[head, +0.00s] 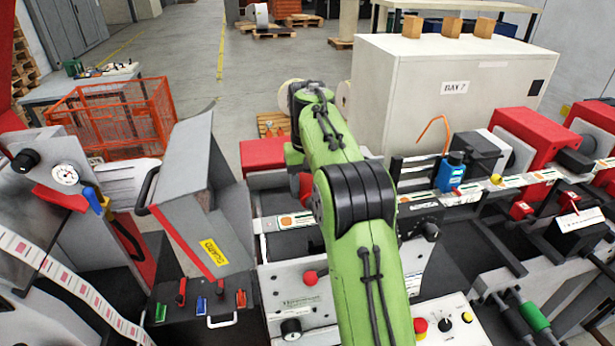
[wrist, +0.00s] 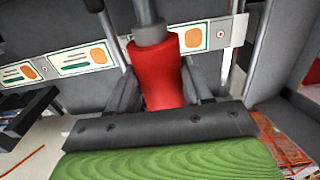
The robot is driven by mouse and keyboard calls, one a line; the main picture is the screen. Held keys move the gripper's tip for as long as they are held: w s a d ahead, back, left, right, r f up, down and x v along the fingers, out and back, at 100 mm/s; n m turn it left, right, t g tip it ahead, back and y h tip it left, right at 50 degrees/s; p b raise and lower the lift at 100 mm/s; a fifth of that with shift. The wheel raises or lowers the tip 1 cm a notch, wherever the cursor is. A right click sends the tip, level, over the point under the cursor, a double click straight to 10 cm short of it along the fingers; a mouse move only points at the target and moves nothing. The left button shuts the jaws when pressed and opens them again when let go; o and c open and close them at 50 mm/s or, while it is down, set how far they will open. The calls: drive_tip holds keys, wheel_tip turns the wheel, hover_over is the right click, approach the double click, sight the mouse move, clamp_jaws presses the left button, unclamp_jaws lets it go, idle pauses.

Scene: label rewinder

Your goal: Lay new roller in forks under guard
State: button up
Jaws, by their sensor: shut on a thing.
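In the wrist view my gripper (wrist: 158,88) is shut on a red piece (wrist: 160,65) with a grey collar and shaft at its far end. It looks like the roller, but its full length is not visible. In the head view my green arm hides the gripper; a bit of red (head: 305,188) shows at the arm's left edge. The grey guard (head: 196,222), with a yellow label, stands tilted at left of centre. I cannot make out the forks for certain.
A printed label web (wrist: 85,58) crosses behind the held piece. A blue bottle (head: 450,172) and red machine blocks (head: 540,140) stand right. An orange crate (head: 112,115) and open floor lie behind.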

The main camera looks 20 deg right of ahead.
drive_tip(key=shift+s+f+b, duration=0.1)
drive_tip(key=shift+f+b, duration=1.2)
drive_tip(key=shift+f, duration=1.6)
drive_tip(key=shift+f, duration=0.2)
drive_tip(key=o, duration=1.4)
drive_tip(key=shift+a, duration=0.1)
drive_tip(key=shift+o, duration=0.2)
wheel_tip(320, 180, up, 3)
drive_tip(key=p, duration=0.3)
drive_tip(key=shift+r, duration=2.7)
